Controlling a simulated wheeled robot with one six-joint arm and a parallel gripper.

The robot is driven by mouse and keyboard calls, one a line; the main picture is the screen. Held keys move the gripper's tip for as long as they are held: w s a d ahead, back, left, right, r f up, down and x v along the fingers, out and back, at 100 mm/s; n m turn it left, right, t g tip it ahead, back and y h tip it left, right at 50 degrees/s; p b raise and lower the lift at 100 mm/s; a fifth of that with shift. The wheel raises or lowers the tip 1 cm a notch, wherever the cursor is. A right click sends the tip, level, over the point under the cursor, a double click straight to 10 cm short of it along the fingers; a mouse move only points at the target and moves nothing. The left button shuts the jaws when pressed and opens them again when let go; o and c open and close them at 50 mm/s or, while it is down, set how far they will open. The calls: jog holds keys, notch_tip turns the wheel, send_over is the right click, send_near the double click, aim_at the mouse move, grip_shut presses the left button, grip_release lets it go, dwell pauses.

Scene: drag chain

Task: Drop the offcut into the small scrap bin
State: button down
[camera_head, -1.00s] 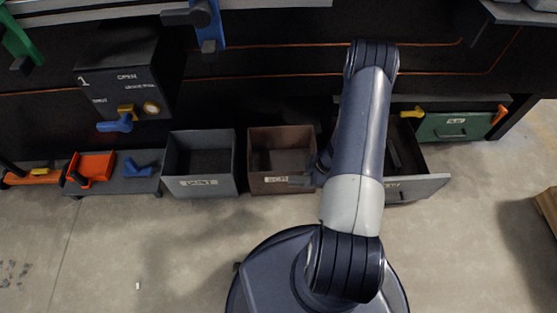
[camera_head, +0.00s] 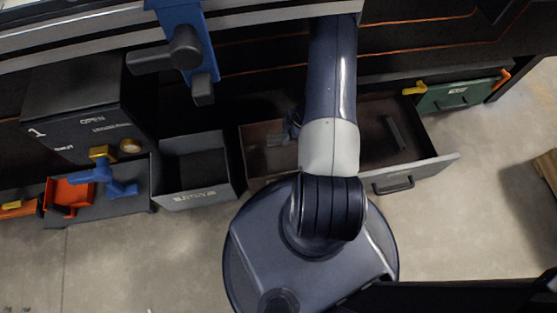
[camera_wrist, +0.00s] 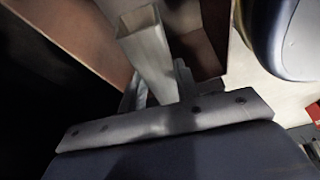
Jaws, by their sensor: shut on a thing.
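The offcut (camera_wrist: 147,50) is a short grey square tube with an open end, seen in the wrist view. My gripper (camera_wrist: 155,95) is shut on it, and the tube sticks out past the fingers. The small scrap bin (camera_head: 257,183) is the brown box in the middle of the head view, partly hidden by my arm. Brown walls, seemingly the bin's, show beside and beyond the tube in the wrist view (camera_wrist: 88,35). In the head view my gripper (camera_head: 287,132) is mostly hidden by my arm and appears over or within the bin. Its exact height is unclear.
A grey bin (camera_head: 196,194) stands left of the scrap bin. An open drawer (camera_head: 420,172) holding a dark bar (camera_head: 395,132) is to the right. A blue clamp-like fixture (camera_head: 184,45) hangs above. A dark control box (camera_head: 85,125) is at left. Clear floor lies in front.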

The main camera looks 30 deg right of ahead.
jog(key=shift+f+b, duration=2.7)
jog(key=shift+b, duration=0.05)
jog(key=c, duration=1)
grip_release()
jog(key=shift+o, duration=0.2)
jog(key=p+v, duration=0.5)
jog(key=v, duration=0.6)
jog(key=shift+f, duration=0.15)
